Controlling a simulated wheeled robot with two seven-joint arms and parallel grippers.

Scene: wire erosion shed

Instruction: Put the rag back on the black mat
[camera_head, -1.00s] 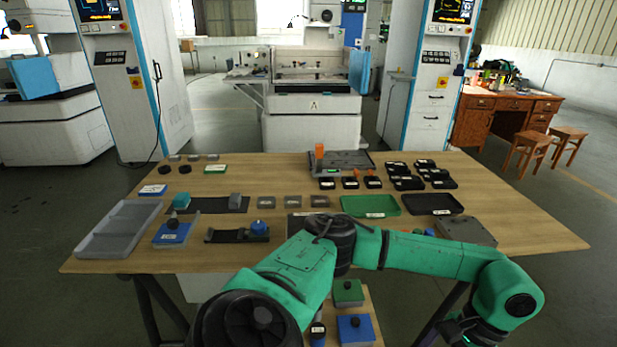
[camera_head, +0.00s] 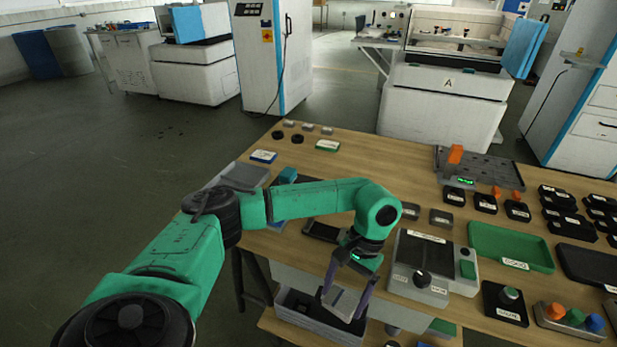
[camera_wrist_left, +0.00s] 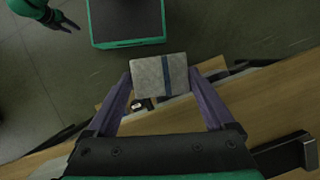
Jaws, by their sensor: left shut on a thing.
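My left gripper (camera_head: 345,306) is shut on the rag (camera_head: 341,299), a flat grey piece, and holds it in front of the table's near edge. In the left wrist view the rag (camera_wrist_left: 160,75) has a dark blue stripe and sits between the purple fingertips (camera_wrist_left: 160,82). I cannot make out the black mat now; my left forearm covers the table behind the teal block (camera_head: 285,176). My right gripper (camera_wrist_left: 64,22) shows small at the top left of the wrist view; its opening is unclear.
A grey box with a black knob (camera_head: 422,278) stands on the table right of my left gripper. A green tray (camera_head: 510,246) lies farther right. A grey crate (camera_head: 300,318) is below the table edge. A black holder (camera_head: 322,231) is partly behind my arm.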

